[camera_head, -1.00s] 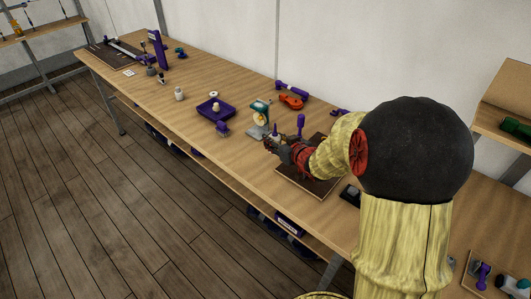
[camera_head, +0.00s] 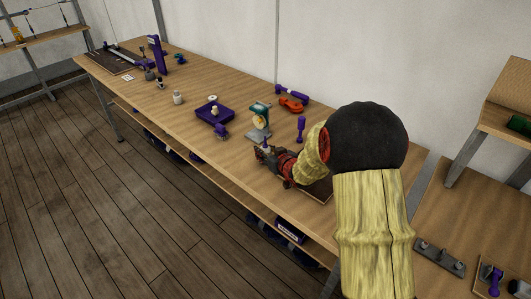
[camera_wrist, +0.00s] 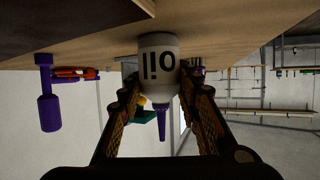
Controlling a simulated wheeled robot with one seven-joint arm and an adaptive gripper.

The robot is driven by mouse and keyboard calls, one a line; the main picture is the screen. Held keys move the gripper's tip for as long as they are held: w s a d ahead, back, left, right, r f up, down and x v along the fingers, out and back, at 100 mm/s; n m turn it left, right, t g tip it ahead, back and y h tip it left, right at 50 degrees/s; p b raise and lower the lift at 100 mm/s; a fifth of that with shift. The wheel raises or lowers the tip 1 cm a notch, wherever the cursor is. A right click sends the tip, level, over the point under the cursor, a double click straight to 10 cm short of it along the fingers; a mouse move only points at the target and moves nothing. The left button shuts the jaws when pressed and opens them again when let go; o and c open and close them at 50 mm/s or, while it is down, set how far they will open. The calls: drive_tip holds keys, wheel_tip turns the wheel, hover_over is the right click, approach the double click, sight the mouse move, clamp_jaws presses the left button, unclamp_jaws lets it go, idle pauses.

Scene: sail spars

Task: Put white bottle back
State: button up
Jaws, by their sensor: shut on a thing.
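A white bottle (camera_wrist: 158,68) with "Oil" lettering and a purple nozzle (camera_wrist: 162,125) is between the fingers of my gripper (camera_wrist: 160,85) in the wrist view, which is upside down. My gripper is shut on it. In the head view my gripper (camera_head: 268,158) is low over the workbench (camera_head: 230,165), near its front edge, and mostly hides the bottle. The bottle looks upright, with its base at or near the bench top; I cannot tell whether it touches.
A green and white device (camera_head: 260,120) stands just behind my gripper. A purple tray (camera_head: 214,114) and a small pale container (camera_head: 178,98) are to the left. A dark board (camera_head: 320,190) lies partly under my arm. A purple upright tool (camera_head: 301,128) stands behind.

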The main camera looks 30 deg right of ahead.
drive_tip(key=shift+f, duration=0.1)
drive_tip(key=o, duration=1.2)
drive_tip(key=shift+s+r, duration=0.2)
drive_tip(key=shift+r, duration=0.15)
drive_tip(key=p+v, duration=0.4)
drive_tip(key=v, duration=0.7)
drive_tip(key=s+a+r+g+h, duration=0.2)
drive_tip(key=s+r, duration=0.1)
drive_tip(key=r, duration=0.5)
drive_tip(key=s+a+r+g, duration=0.2)
drive_tip(key=s+a, duration=0.3)
drive_tip(key=s, duration=0.3)
drive_tip(key=s+a+r+g+y, duration=0.1)
drive_tip(key=s+a+r+g, duration=0.1)
drive_tip(key=s+a, duration=0.4)
drive_tip(key=s+a+r+g+y, duration=0.1)
drive_tip(key=s+a+r, duration=0.2)
drive_tip(key=s+a, duration=0.3)
drive_tip(key=shift+s+a+n+g, duration=0.15)
drive_tip(key=shift+s+n+g, duration=0.2)
drive_tip(key=shift+s, duration=1.9)
